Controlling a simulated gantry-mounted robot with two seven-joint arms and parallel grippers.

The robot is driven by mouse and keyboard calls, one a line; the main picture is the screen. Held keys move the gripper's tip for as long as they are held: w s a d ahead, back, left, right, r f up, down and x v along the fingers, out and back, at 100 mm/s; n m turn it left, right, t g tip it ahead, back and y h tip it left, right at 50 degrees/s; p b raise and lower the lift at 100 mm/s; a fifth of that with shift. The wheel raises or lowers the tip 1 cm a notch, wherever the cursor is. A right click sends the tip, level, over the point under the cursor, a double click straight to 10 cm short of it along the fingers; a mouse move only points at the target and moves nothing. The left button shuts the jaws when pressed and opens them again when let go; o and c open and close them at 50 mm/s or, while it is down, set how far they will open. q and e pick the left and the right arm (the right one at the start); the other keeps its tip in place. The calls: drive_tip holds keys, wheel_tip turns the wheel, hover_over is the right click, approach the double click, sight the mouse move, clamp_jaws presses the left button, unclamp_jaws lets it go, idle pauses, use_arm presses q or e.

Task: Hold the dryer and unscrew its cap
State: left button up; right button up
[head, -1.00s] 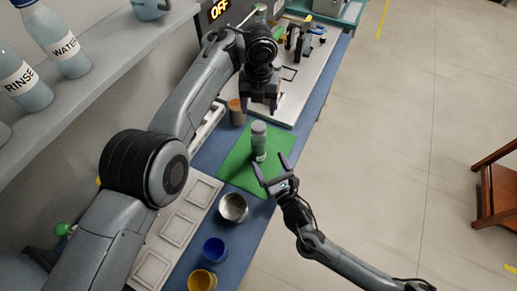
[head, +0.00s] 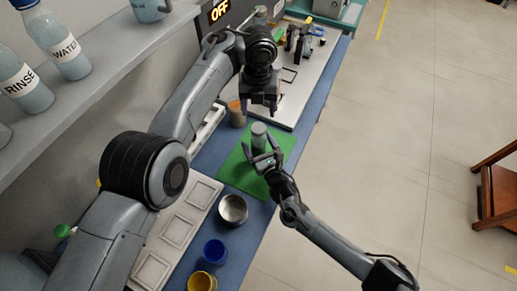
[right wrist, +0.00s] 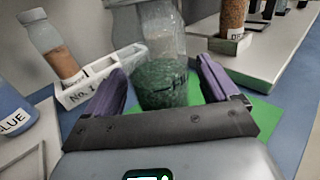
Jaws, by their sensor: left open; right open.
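The dryer, a clear bottle with a grey cap and dark green contents (head: 259,137), stands upright on the green mat (head: 232,172). In the right wrist view the dryer (right wrist: 162,80) rises between my purple fingertips, its top cut off by the picture edge. My right gripper (head: 260,156) is open at the near side of the dryer, with a finger to each side; whether the fingers touch it I cannot tell. My left gripper (head: 260,108) is open and empty, pointing down above and beyond the dryer.
A metal bowl (head: 232,209), a blue cup (head: 214,252) and a yellow cup (head: 202,281) stand nearer on the blue bench. A brown-filled bottle (right wrist: 58,55) stands in a white rack at left in the right wrist view. Labelled bottles (head: 65,45) stand on the shelf.

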sight(258, 128)
clamp_jaws()
use_arm(q)
drive_tip(key=shift+w+a+r+m, duration=0.1)
drive_tip(key=shift+a+r+m, duration=0.15)
drive_tip(key=shift+m, duration=0.35)
wheel_tip(258, 128, up, 4)
drive_tip(key=w+m, duration=0.2)
drive_tip(key=m, duration=0.1)
drive_tip(key=f, duration=0.1)
drive_tip(key=s+f, duration=0.2)
drive_tip(key=f, duration=0.1)
drive_tip(key=shift+d, duration=0.2)
drive_tip(key=shift+s+f, duration=0.1)
drive_tip(key=shift+f, duration=4.15)
